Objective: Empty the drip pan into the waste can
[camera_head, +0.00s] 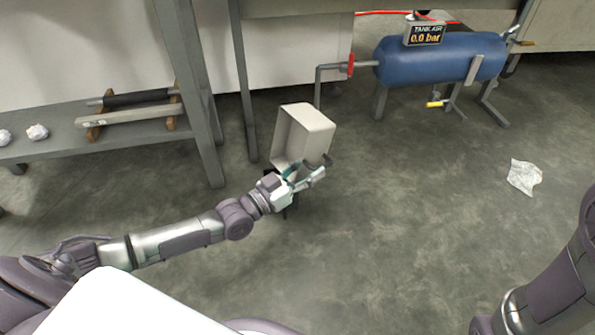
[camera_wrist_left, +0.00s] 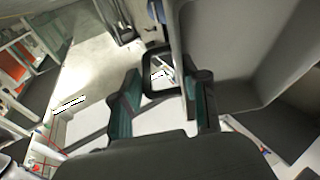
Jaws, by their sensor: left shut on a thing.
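The drip pan (camera_head: 308,122) is a pale beige, deep rectangular box in the middle of the head view. It is tipped up on its side in the air, its open side facing left. My left gripper (camera_head: 304,174) is shut on it at its lower end. In the left wrist view the pan's pale inner wall (camera_wrist_left: 225,40) fills the upper right, and a dark looped handle (camera_wrist_left: 146,82) shows between the green-padded fingers. I see no contents in the visible part of the pan. I cannot make out a waste can in either view. My right gripper is out of the picture.
A blue air tank (camera_head: 440,57) with a gauge reading 0.0 bar stands at the back right. A grey bench leg (camera_head: 200,110) and a low shelf (camera_head: 75,142) with rollers are at the left. Crumpled paper (camera_head: 524,177) lies on the floor at right. The middle floor is clear.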

